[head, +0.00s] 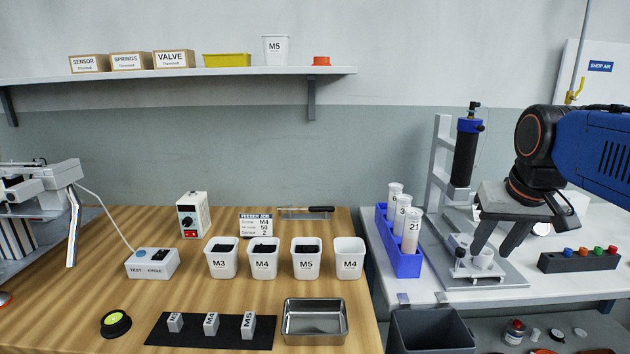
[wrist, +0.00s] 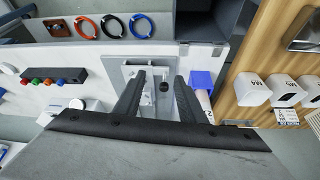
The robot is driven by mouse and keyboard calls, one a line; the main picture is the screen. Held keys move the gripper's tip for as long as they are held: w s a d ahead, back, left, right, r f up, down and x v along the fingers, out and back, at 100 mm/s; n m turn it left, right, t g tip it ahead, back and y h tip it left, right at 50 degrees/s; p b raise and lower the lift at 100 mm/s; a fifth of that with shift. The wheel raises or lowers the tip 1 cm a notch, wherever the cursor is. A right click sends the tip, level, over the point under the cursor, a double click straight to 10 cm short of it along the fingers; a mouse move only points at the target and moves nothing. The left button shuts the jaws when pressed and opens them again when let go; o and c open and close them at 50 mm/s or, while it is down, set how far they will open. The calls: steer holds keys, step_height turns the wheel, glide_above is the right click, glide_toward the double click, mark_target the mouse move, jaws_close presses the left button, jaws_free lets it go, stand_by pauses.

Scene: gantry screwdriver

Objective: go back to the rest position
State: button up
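My gripper (head: 490,250) is at the right of the head view, pointing down over the grey press fixture (head: 515,272) on the white bench. Its two dark fingers are apart. In the wrist view the fingers (wrist: 159,78) also stand apart, with the fixture's grey plate (wrist: 130,72) and a dark round knob (wrist: 164,87) visible between them. A short white cylinder (head: 484,259) shows near the fingertips in the head view; I cannot tell whether a finger touches it. I see nothing gripped.
A black cylinder with a blue collar (head: 465,150) stands upright on the fixture's column, left of my arm. A blue rack (head: 402,252) with white tubes is left of the fixture. A black block with coloured knobs (head: 579,261) is to the right. Free space lies above the bench.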

steer(key=s+a+f+n, duration=0.1)
steer(key=s+a+f, duration=0.1)
steer(key=s+f, duration=0.4)
steer(key=s+a+f, duration=0.3)
steer(key=s+f, duration=0.4)
steer(key=f, duration=0.3)
steer(key=shift+s+a+n+y, duration=0.2)
steer(key=shift+s+n+y, duration=0.1)
steer(key=shift+n+y, duration=0.1)
